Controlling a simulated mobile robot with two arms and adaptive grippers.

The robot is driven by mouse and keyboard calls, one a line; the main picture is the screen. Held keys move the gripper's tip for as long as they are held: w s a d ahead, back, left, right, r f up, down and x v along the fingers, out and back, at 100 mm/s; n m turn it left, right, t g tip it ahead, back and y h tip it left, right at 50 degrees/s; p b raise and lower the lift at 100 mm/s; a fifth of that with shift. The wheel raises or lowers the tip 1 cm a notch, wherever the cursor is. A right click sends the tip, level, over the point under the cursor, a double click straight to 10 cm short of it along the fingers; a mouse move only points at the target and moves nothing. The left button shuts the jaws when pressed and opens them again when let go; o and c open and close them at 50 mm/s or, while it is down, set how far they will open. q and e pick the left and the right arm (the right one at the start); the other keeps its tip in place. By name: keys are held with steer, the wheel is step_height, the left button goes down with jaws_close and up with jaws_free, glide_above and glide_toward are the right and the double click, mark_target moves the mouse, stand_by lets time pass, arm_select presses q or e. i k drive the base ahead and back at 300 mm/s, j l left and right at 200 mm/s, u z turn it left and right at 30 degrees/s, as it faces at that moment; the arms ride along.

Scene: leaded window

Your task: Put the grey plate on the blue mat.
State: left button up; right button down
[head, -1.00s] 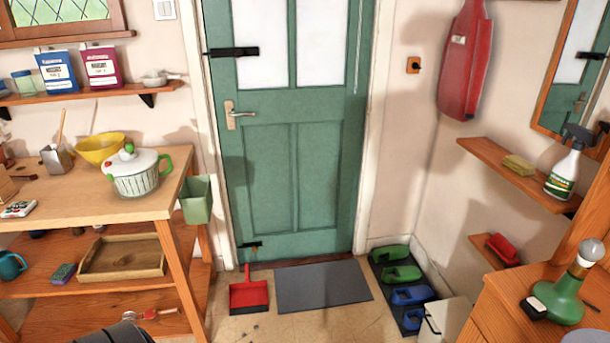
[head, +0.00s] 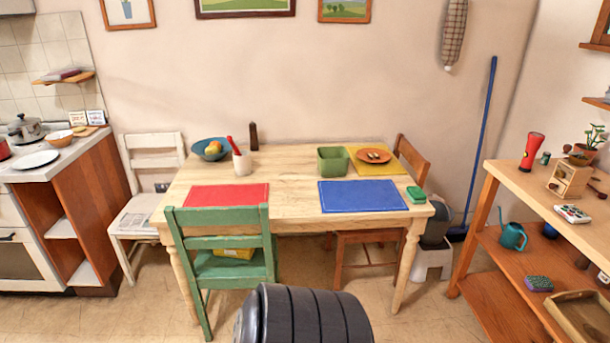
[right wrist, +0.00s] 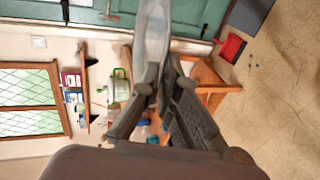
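The blue mat (head: 362,196) lies flat and bare on the front right of the wooden table in the head view. In the right wrist view my right gripper (right wrist: 153,75) has its fingers closed on a pale grey thing, the grey plate (right wrist: 153,32) seen nearly edge-on. It extends past the fingertips to the top of the picture, so its full outline is not shown. The right gripper is not seen in the head view, so its distance to the mat cannot be told. My left gripper is in neither view.
A green chair (head: 222,245) stands at the front left. A pale plate (head: 35,160) lies on the counter.

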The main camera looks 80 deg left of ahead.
mark_target(360, 193)
steer(key=j+u, duration=0.3)
steer(key=u, duration=0.15)
steer(key=j+u, duration=0.25)
steer(key=u, duration=0.25)
steer(key=i+j+u, duration=0.15)
steer(key=u, duration=0.3)
steer(key=i+j+u, duration=0.15)
steer(key=j+u, duration=0.2)
steer(key=u, duration=0.15)
steer(key=i+j+u, duration=0.35)
steer(key=i+j, duration=0.5)
steer(key=i, duration=0.1)
